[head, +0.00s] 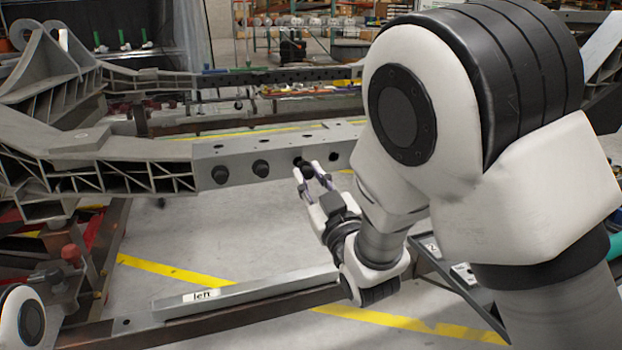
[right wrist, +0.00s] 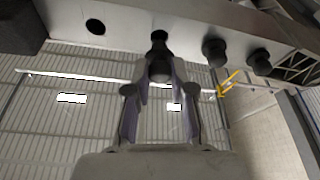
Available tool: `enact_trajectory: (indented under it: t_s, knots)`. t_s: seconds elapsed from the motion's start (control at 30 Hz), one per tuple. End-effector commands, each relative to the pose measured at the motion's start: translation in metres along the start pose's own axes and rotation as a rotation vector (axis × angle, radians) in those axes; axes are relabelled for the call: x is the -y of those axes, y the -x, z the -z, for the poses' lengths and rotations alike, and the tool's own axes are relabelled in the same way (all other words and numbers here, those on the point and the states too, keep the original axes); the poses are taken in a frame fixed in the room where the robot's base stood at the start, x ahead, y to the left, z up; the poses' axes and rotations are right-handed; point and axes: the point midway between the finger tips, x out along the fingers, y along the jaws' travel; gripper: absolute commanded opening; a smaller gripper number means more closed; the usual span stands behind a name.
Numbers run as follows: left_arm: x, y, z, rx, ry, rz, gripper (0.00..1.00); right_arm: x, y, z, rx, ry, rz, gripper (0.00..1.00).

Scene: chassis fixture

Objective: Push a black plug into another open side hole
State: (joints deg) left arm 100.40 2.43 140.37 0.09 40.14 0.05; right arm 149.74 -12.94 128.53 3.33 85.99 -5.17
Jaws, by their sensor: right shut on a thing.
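The grey chassis beam (head: 235,155) runs across the head view with a row of side holes. Two black plugs (head: 220,174) (head: 260,168) sit in its left holes; they also show in the right wrist view (right wrist: 214,50) (right wrist: 258,62). My right gripper (head: 307,171) is shut on a third black plug (right wrist: 159,71), just in front of a side hole (right wrist: 158,37). Whether that plug's tip is inside the hole, I cannot tell. One open hole (head: 333,156) lies to its right, seen at left in the wrist view (right wrist: 95,26). My left gripper is out of view.
A lower grey rail (head: 250,290) with a label lies in front of the beam. A ribbed bracket (head: 60,60) rises at the left. The floor (head: 230,235) between beam and rail is clear, with yellow tape lines.

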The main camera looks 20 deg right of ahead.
Motion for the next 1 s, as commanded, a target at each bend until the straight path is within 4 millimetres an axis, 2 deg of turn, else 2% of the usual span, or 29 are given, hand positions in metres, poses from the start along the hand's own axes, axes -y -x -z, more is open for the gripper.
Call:
enact_trajectory:
  t_s: [0.47, 1.0]
  knots:
    - [0.0, 0.0, 0.0, 0.0, 0.0, 0.0, 0.52, 0.0, 0.0, 0.0, 0.0, 0.0, 0.0, 0.08]
    - [0.0, 0.003, 0.0, 0.0, 0.0, 0.0, 0.52, 0.0, -0.015, -0.004, 0.0, 0.0, 0.0, 0.08]
